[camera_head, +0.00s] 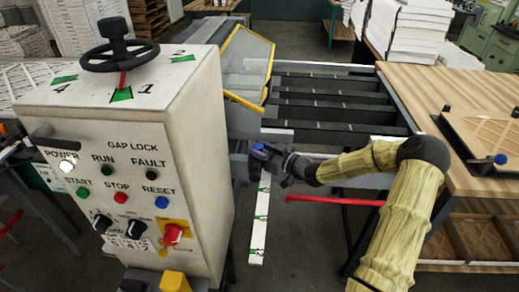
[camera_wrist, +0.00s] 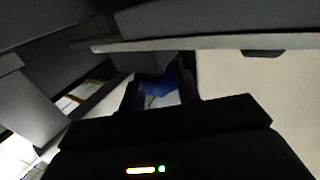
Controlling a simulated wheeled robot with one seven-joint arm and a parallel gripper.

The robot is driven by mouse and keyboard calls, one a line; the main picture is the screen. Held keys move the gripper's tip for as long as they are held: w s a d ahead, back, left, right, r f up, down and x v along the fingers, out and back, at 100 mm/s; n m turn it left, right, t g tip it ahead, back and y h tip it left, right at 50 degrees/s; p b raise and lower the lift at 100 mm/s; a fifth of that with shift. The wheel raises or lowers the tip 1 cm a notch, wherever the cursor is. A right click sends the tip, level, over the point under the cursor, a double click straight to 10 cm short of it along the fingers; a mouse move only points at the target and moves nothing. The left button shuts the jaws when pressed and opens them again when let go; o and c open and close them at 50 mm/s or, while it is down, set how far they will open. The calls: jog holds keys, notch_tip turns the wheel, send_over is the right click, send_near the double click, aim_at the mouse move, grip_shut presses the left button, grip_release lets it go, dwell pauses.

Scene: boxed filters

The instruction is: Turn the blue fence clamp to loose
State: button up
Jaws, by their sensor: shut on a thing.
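The blue fence clamp (camera_head: 258,148) is a small blue knob by the white scale strip, just right of the control box. It also shows as a dark blue shape (camera_wrist: 158,82) in the wrist view, between my fingers. My gripper (camera_head: 266,152) reaches in from the right and is shut on the clamp; it also shows in the wrist view (camera_wrist: 160,90). The fingers hide part of the clamp. The wrist view is dark, and I cannot tell the clamp's turned angle.
The control box (camera_head: 190,130) with a handwheel (camera_head: 118,55) stands close on the left. A yellow-framed guard (camera_head: 245,65) is behind the clamp. A red bar (camera_head: 335,201) runs below my arm. A wooden table (camera_head: 450,80) with a jig board (camera_head: 485,140) is at right.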

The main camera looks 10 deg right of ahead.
jog(key=o, duration=0.7)
jog(key=shift+d, duration=0.1)
jog(key=b+v, duration=0.1)
jog(key=v, duration=1.6)
jog(key=shift+s+b, duration=0.25)
jog(key=shift+b, duration=0.15)
jog(key=shift+d, duration=0.1)
